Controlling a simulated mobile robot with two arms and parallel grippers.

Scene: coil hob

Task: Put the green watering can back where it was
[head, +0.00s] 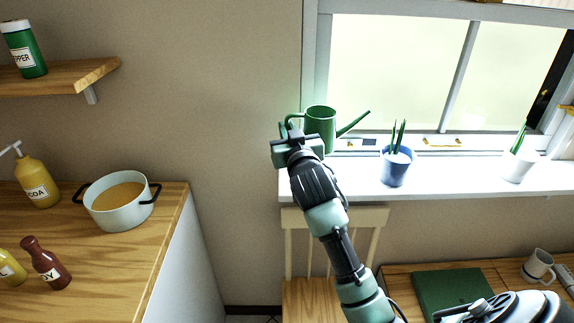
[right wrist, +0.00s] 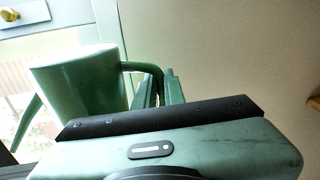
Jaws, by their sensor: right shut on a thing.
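The green watering can (head: 320,126) is at the left end of the white windowsill (head: 450,177), in front of the window frame, with its spout pointing right. My right gripper (head: 290,133) is at its left side, shut on its handle. In the right wrist view the can (right wrist: 80,90) is left of the fingers (right wrist: 158,92), and its handle runs between them. My arm hides the can's lower part in the head view, so I cannot tell whether its base touches the sill. My left gripper is not in view.
A blue pot with a plant (head: 396,167) and a white pot (head: 519,164) stand farther right on the sill. A wooden chair (head: 310,290) is below. A counter with a pot (head: 121,207) and bottles is at left. The sill between can and blue pot is clear.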

